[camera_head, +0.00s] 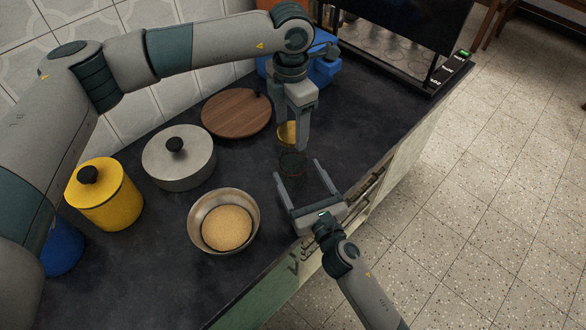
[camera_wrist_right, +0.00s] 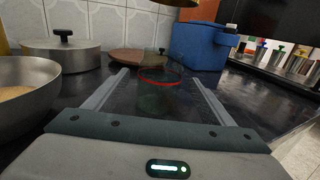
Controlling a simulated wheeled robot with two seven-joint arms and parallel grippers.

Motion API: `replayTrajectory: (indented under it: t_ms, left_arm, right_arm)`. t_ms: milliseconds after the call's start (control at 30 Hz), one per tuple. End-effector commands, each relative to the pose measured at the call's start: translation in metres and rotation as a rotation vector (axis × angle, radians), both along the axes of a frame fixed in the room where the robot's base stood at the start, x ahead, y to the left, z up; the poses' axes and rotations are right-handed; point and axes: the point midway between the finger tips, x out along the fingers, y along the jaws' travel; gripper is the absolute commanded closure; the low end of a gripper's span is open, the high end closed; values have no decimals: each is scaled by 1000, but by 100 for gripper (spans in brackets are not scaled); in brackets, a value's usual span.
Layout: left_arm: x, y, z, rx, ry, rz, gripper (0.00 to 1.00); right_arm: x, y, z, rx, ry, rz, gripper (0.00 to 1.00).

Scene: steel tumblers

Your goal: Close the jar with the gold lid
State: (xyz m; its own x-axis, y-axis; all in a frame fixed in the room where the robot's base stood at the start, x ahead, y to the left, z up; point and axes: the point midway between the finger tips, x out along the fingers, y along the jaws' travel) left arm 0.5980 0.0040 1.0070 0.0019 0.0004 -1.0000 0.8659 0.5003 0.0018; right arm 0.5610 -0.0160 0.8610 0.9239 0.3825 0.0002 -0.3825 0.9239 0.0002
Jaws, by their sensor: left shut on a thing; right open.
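A clear glass jar with a red ring (camera_wrist_right: 160,76) stands upright on the dark counter. In the head view the jar (camera_head: 292,165) is dark and hard to make out. My right gripper (camera_head: 298,169) is open, low over the counter, with its fingers on either side of the jar and gaps showing. My left gripper (camera_head: 291,136) points down and is shut on the gold lid (camera_head: 287,132), which is partly hidden by a finger. The lid (camera_wrist_right: 176,3) shows at the top edge of the right wrist view, above the jar and apart from it.
A steel bowl of grain (camera_head: 198,236), a lidded steel pot (camera_head: 181,168), a yellow canister (camera_head: 110,205) and a round wooden board (camera_head: 235,112) stand to the left. A blue box (camera_wrist_right: 200,46) stands behind. The counter's right edge is close to my right gripper.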

Motion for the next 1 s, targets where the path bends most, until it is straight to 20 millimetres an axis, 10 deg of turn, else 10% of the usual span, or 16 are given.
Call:
replayTrajectory:
  t_ms: [733, 1000]
  left_arm:
    - [0, 0, 0, 0, 0, 0, 64]
    - [0, 0, 0, 0, 0, 0, 64]
  right_arm:
    - [40, 16, 0, 1, 0, 0, 23]
    - [39, 16, 0, 0, 0, 0, 85]
